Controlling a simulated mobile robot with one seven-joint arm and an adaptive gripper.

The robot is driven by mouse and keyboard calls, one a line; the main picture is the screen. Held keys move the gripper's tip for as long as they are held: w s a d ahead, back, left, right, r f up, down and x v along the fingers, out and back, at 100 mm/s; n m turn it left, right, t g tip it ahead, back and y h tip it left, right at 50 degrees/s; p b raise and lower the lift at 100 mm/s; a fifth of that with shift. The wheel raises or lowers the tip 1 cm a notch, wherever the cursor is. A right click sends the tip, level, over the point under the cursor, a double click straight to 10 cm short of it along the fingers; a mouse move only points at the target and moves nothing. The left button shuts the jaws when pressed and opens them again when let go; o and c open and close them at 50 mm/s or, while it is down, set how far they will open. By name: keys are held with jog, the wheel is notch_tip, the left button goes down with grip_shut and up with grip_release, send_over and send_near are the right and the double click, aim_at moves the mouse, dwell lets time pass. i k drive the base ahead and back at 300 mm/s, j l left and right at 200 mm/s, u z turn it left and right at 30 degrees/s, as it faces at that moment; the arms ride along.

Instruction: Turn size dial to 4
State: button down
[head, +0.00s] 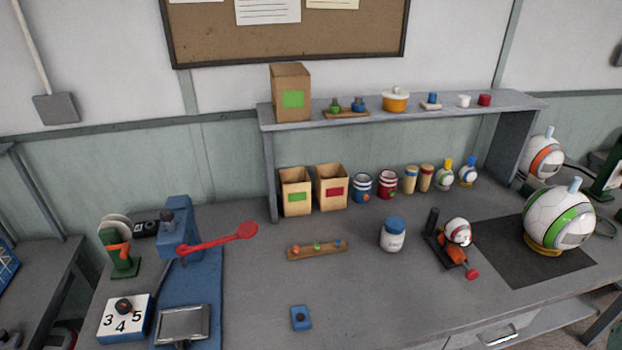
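The size dial (124,306) is a dark knob with a small orange mark on a white panel at the lower left. The panel (108,334) has a blue side and shows the numbers 3, 4 and 5, with 3 at left, 4 below and 5 at right of the knob. The orange mark is too small to tell which number it points to. My gripper is not in view.
A blue press (178,236) with a red lever (218,241) stands right behind the dial, with a metal plate (183,324) beside the panel. A green stand (119,258) with an orange handle is behind. The middle bench (250,290) is mostly clear.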

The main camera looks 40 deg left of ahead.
aim_at(123, 306)
jog(key=u, duration=2.9)
